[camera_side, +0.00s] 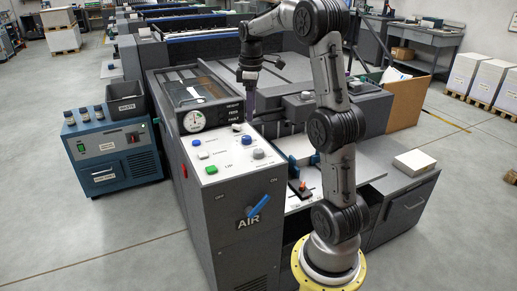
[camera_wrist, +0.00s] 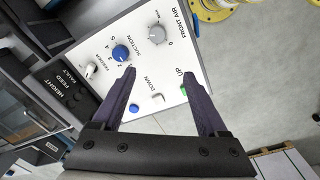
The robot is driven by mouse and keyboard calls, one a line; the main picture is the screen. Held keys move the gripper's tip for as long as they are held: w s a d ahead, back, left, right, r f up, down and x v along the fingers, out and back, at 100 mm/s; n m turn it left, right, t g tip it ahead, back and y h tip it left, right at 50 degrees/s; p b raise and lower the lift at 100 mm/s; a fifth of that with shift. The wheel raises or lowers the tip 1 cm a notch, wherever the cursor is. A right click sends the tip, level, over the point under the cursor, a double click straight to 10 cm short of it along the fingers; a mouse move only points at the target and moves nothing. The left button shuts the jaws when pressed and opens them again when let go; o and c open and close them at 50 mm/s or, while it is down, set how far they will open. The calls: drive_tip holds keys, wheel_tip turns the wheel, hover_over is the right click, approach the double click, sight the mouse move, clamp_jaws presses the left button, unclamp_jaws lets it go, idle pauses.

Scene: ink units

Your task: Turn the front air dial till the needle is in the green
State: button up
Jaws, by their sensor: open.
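The front air dial (camera_wrist: 156,31) is a grey round knob by the "FRONT AIR" label, at the top of the wrist view. In the side view, the front air dial (camera_side: 258,153) sits at the near right of the white control panel. A round white gauge (camera_side: 194,119) stands at the panel's back left; its needle is too small to read. My gripper (camera_wrist: 159,75) is open and empty, its dark fingers spread over the panel. The dial lies beyond the fingertips, not between them. In the side view, my gripper (camera_side: 250,108) hangs behind the panel's knobs.
Close to the dial are the blue suction knob (camera_wrist: 121,53) and pale separator knob (camera_wrist: 90,71). Green (camera_wrist: 183,90), white (camera_wrist: 158,97) and blue (camera_wrist: 134,108) buttons line the panel. A blue AIR lever (camera_side: 259,206) is on the cabinet front.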

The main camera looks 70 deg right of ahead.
sight(258, 150)
drive_tip(key=shift+m, duration=0.4)
drive_tip(key=f, duration=0.5)
drive_tip(key=s+d+f, duration=0.1)
drive_tip(key=f, duration=0.9)
drive_tip(key=shift+s+d+f, duration=0.25)
drive_tip(key=shift+s+d, duration=0.1)
drive_tip(key=shift+d, duration=0.05)
clamp_jaws()
